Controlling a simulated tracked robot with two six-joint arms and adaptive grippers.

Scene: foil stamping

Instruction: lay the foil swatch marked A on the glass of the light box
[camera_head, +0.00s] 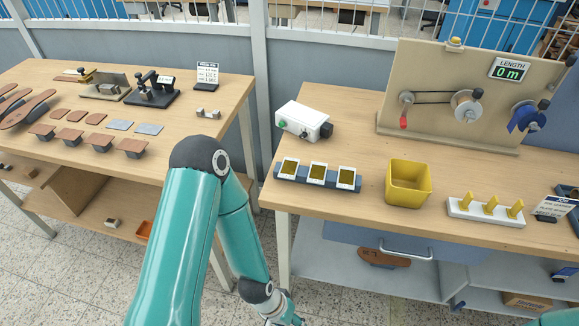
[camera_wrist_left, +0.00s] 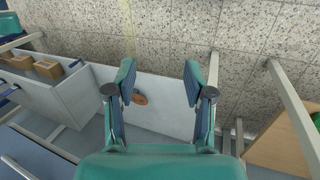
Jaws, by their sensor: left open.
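Three white-framed swatches with dark gold centres, the middle one (camera_head: 318,172) among them, stand in a row on a blue holder (camera_head: 317,185) at the right table's left front. No letter A is legible on them. A white box (camera_head: 304,121) with a green button and a dark end stands behind them; I cannot tell whether it is the light box, and no glass shows clearly. My left gripper (camera_wrist_left: 159,80) is open and empty in the left wrist view, above the floor and a low shelf. Its fingers are outside the head view. My right gripper is not in view.
A yellow bin (camera_head: 408,183), a white holder with yellow pegs (camera_head: 486,209) and a winding stand (camera_head: 450,97) reading 0 m occupy the right table (camera_head: 350,215). The left table (camera_head: 60,90) carries leather pieces and small presses. A gap separates the tables.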

